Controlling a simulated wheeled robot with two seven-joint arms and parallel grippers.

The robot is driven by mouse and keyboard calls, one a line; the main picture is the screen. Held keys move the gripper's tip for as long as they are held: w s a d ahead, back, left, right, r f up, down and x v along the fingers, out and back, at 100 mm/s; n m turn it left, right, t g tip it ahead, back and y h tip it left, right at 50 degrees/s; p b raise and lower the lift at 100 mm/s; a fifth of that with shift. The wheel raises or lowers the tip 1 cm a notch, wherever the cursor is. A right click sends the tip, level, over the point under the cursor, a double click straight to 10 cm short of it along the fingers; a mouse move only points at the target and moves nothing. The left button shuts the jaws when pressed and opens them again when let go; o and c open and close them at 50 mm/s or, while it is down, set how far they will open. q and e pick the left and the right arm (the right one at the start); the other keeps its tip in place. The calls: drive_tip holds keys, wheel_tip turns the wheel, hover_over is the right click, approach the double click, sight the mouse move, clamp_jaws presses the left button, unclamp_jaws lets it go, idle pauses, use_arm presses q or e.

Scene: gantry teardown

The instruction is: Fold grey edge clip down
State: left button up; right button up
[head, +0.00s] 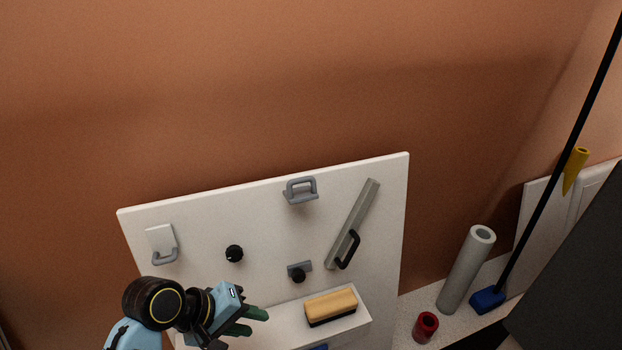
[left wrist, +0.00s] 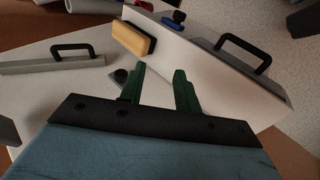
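A white board (head: 275,240) leans by the brown wall. A grey clip (head: 300,190) with a loop handle sits at its top edge, the loop standing up. A second grey clip (head: 163,245) is at the board's left side, its loop hanging low on a pale plate. I cannot tell which one the task means. My left gripper (head: 254,322), with green fingers, is open and empty in front of the board's lower part, below and apart from both clips. In the left wrist view its fingers (left wrist: 160,85) stand apart with nothing between them. My right gripper is not in view.
The board carries black knobs (head: 234,254) and a slanted grey bar (head: 352,225) with a black handle. A yellow-topped eraser (head: 331,304) lies on a white ledge near my left gripper. A grey tube (head: 466,270) and red cup (head: 426,326) stand at right.

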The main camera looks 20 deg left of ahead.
use_arm(q)
drive_tip(key=w+r+n+t+h, duration=0.2)
drive_tip(key=w+r+n+h, duration=0.2)
drive_tip(key=w+r+n, duration=0.3)
drive_tip(key=n+t+h, duration=0.3)
drive_tip(key=n+h, duration=0.2)
drive_tip(key=n, duration=0.1)
approach(310, 178)
drive_tip(key=b+x, duration=0.1)
drive_tip(key=x, duration=0.2)
drive_tip(key=b+x, duration=0.1)
drive_tip(key=x, duration=0.2)
drive_tip(key=b+x, duration=0.2)
drive_tip(key=x, duration=0.1)
drive_tip(key=shift+w+d+f, duration=0.15)
drive_tip(key=shift+w+f, duration=0.15)
drive_tip(key=shift+w, duration=0.15)
drive_tip(key=shift+w+d, duration=0.15)
drive_tip(key=shift+d, duration=0.15)
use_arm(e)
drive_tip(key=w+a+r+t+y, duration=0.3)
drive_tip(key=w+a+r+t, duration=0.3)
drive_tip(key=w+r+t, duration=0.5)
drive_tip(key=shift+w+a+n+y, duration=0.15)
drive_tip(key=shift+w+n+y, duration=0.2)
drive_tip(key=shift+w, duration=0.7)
use_arm(q)
drive_tip(key=shift+a+r, duration=0.1)
clamp_jaws()
